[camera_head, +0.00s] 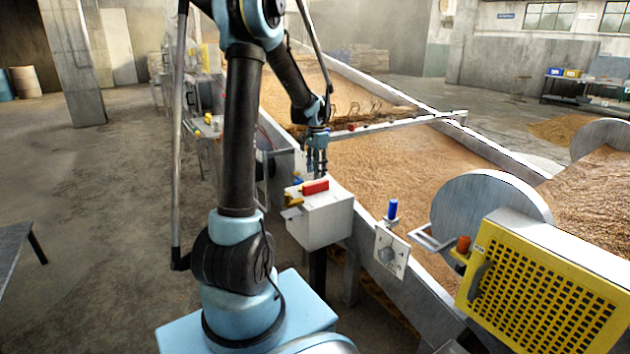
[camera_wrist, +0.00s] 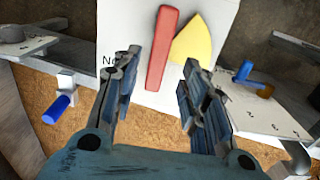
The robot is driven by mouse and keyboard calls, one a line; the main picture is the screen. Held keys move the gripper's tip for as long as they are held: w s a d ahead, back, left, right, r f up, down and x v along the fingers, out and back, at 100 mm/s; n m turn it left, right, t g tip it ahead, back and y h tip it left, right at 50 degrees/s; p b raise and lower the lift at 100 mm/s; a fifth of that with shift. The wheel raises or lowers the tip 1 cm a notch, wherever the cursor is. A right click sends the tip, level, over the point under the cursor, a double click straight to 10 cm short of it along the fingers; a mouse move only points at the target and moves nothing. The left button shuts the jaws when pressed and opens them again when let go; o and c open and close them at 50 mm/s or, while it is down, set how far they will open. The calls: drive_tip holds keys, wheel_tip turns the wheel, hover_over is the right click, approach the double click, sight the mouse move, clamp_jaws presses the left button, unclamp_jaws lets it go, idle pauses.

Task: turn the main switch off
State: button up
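A pale box (camera_head: 318,226) stands on a dark post beside the grain bed, with a red bar handle (camera_head: 315,187) and a yellow piece (camera_head: 293,199) on its top. I cannot read a label that marks it as the main switch. My gripper (camera_head: 318,172) points down just above the red bar. In the wrist view my gripper (camera_wrist: 160,68) is open, its two fingers apart with nothing held. The red bar (camera_wrist: 163,48) and yellow wedge (camera_wrist: 192,40) lie beyond the fingertips on the white face (camera_wrist: 137,25). The left finger partly hides printed letters there.
A plate with a knob (camera_head: 391,252) and a blue handle (camera_head: 392,210) are on the trough edge to the right. A yellow perforated guard (camera_head: 530,300) and a round metal disc (camera_head: 490,205) stand farther right. The floor at left (camera_head: 110,210) is mostly clear.

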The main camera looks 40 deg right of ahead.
drive_tip(key=shift+r, duration=2.7)
